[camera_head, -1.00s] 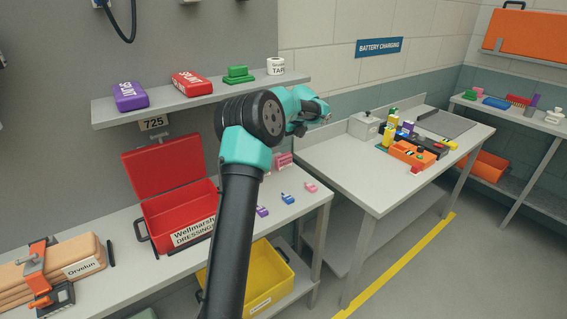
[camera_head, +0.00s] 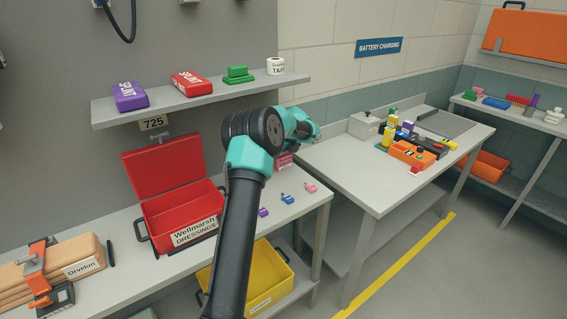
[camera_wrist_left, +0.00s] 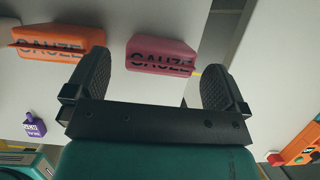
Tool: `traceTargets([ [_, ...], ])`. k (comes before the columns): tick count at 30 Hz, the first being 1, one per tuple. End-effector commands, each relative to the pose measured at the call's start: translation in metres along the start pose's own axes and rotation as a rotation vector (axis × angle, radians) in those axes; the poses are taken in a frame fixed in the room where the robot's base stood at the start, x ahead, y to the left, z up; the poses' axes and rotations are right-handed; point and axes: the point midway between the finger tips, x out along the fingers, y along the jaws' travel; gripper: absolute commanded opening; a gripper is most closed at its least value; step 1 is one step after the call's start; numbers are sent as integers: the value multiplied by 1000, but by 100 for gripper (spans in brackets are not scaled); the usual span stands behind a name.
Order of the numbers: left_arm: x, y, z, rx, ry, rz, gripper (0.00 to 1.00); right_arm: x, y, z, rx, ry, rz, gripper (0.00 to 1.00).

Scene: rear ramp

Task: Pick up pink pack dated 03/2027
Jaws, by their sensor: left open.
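A dark pink pack printed GAUZE (camera_wrist_left: 162,54) lies on the pale bench in the left wrist view, between and beyond my fingers. No date on it can be read. A pink pack (camera_head: 285,160) shows in the head view, partly hidden by my left arm. My left gripper (camera_wrist_left: 157,62) is open and empty; the pack appears beyond the fingertips, apart from them. In the head view the gripper (camera_head: 308,138) is small and hangs above the right end of the bench. My right gripper is not in view.
An orange GAUZE pack (camera_wrist_left: 58,42) lies left of the pink one, close to the left finger. Small purple (camera_head: 262,211), blue (camera_head: 287,198) and pink (camera_head: 311,187) items lie near the bench front. A red case (camera_head: 180,215) stands open at left. A shelf (camera_head: 215,94) overhangs the bench.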

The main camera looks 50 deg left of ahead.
Motion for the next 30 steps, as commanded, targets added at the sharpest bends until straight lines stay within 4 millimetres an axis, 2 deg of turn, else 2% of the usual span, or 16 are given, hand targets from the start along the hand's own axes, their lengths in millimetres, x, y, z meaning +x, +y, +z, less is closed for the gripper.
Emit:
traceTargets([
  [13, 49, -1, -4, -1, 1, 1, 100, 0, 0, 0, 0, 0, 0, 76],
  [28, 51, -2, -4, -1, 1, 0, 100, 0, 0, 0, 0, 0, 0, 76],
  [30, 51, -2, -4, -1, 1, 0, 95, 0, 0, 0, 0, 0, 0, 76],
])
